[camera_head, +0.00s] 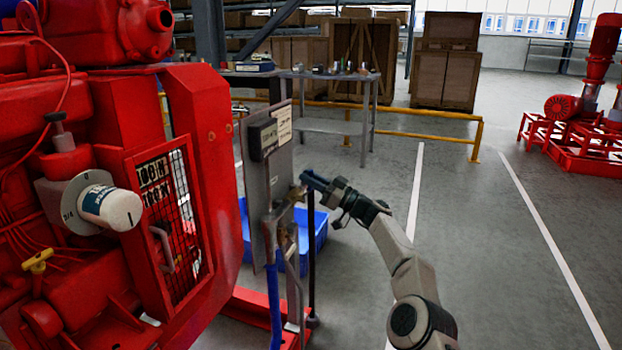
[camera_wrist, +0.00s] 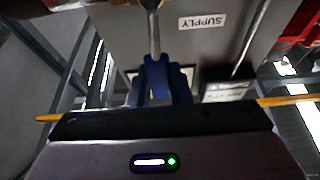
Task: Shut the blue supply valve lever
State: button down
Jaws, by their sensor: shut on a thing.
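The blue supply valve lever (camera_head: 314,181) sticks out to the right from a brass valve (camera_head: 297,194) at the edge of the upright grey panel. My gripper (camera_head: 334,188) is at the lever's outer end and shut on it. In the wrist view, the blue lever grip (camera_wrist: 157,78) sits between my gripper's fingers (camera_wrist: 158,92), and its metal stem runs up to the top edge. A SUPPLY label (camera_wrist: 202,22) shows upside down on the panel beside the stem. The valve body is mostly hidden in the wrist view.
The grey panel (camera_head: 268,178) stands beside the red engine (camera_head: 200,130). A blue bin (camera_head: 320,228) sits behind the pipes. A yellow rail (camera_head: 425,113) and metal table (camera_head: 330,76) are behind.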

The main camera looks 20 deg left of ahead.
jog(key=c, duration=1.3)
grip_release()
jog(key=shift+a+f, duration=0.1)
jog(key=shift+a, duration=0.05)
jog(key=shift+d+b, duration=0.2)
jog(key=shift+b, duration=0.1)
jog(key=b+v, duration=0.6)
jog(key=v, duration=0.7)
jog(key=shift+d+f, duration=0.15)
jog(key=shift+d, duration=0.15)
